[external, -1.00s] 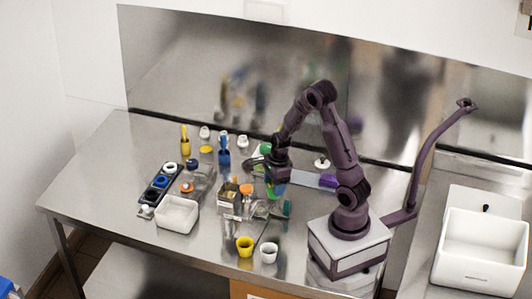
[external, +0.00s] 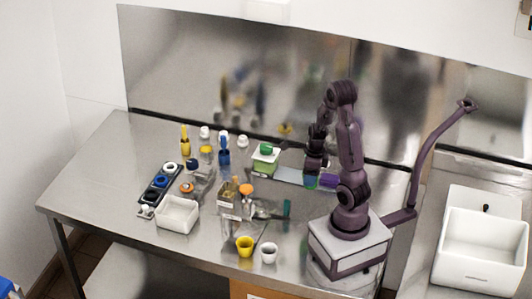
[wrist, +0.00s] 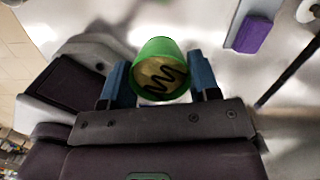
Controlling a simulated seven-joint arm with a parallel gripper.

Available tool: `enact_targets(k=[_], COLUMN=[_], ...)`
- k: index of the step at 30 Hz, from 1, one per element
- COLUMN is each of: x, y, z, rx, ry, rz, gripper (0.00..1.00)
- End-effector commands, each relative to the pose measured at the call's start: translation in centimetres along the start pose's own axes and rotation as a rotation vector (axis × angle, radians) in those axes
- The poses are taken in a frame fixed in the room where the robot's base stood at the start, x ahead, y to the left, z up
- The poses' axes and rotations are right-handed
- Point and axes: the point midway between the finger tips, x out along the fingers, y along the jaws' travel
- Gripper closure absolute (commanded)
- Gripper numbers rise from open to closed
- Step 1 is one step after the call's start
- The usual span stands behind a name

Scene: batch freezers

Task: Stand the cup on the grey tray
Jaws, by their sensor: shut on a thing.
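My gripper (external: 312,180) is shut on a green cup (wrist: 160,52). In the wrist view the cup sits between the two blue fingers, showing a green rim and a yellowish round face with a black squiggle. In the external view only a little green of the cup (external: 310,183) shows below my gripper. A pale grey-blue flat strip (external: 289,175), perhaps the grey tray, lies just left of my gripper; it is partly hidden. I cannot tell the cup's height above the table.
A purple block (external: 329,181) lies right of my gripper. A white container with a green top (external: 265,160) stands to the left. A yellow cup (external: 245,246) and a white cup (external: 269,252) stand at the front. A white bin (external: 178,214) and a dark rack (external: 153,196) are farther left.

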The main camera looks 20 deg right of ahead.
Motion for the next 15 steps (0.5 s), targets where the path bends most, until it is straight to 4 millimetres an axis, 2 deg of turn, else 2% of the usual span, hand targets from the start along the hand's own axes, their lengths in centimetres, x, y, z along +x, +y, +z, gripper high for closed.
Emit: enact_targets(k=[1, 3, 6, 10, 15], x=[-0.1, -0.2, -0.4, -0.7, -0.3], y=[-1.4, -2.8, -4.1, -4.9, -5.8], z=[-1.0, -2.1, -3.0, -3.2, -3.0], rx=[0.123, 0.276, 0.439, 0.567, 0.634], ry=[0.001, -0.001, -0.008, -0.022, -0.026], rz=[-0.016, -0.037, -0.061, -0.078, -0.081], gripper=[0.68, 0.68, 0.68, 0.68, 0.68])
